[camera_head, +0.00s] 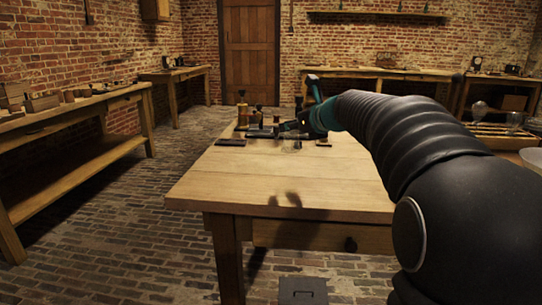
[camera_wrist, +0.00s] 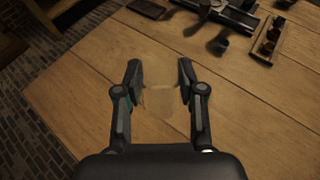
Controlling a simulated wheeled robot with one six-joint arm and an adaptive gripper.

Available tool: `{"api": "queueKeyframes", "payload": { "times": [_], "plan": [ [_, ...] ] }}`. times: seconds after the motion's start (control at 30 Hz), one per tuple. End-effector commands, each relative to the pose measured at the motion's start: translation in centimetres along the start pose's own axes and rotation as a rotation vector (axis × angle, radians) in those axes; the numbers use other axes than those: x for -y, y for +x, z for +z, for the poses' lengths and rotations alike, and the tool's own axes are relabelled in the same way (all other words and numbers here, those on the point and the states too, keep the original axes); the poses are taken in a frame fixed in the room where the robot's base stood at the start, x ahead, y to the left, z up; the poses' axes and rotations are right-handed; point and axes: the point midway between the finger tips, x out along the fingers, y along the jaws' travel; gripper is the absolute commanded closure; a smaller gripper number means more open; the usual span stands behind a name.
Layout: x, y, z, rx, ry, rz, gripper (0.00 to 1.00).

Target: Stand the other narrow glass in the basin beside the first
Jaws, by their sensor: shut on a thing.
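My gripper (camera_wrist: 159,72) is shut on a clear narrow glass (camera_wrist: 158,98), which shows only faintly between the two fingers in the wrist view. In the head view my gripper (camera_head: 303,122) is over the far part of the wooden table, and a faint clear glass shape (camera_head: 291,144) shows just below it. How far the glass is above the table top is hard to tell. A pale rounded rim (camera_head: 533,157) at the right edge of the head view may be the basin; it is cut off and partly hidden by my arm.
Brown bottles (camera_head: 242,107) and dark apparatus (camera_wrist: 222,12) stand at the table's far side. A tray with small pieces (camera_wrist: 268,38) lies at right in the wrist view, and a dark slab (camera_head: 231,142) lies at the far left. The near table top (camera_head: 250,185) is clear.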

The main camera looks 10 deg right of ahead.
Motion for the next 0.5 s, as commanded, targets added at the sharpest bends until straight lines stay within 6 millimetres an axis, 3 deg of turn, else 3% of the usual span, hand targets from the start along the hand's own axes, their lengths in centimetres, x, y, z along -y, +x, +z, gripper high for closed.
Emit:
{"api": "queueKeyframes", "payload": {
  "times": [0.2,0.5],
  "plan": [
    [-3.8,2.5,-1.5,0.0,-0.001,0.002,1.0],
    [-5.2,4.0,-2.9,0.0,0.002,-0.003,1.0]
  ]
}}
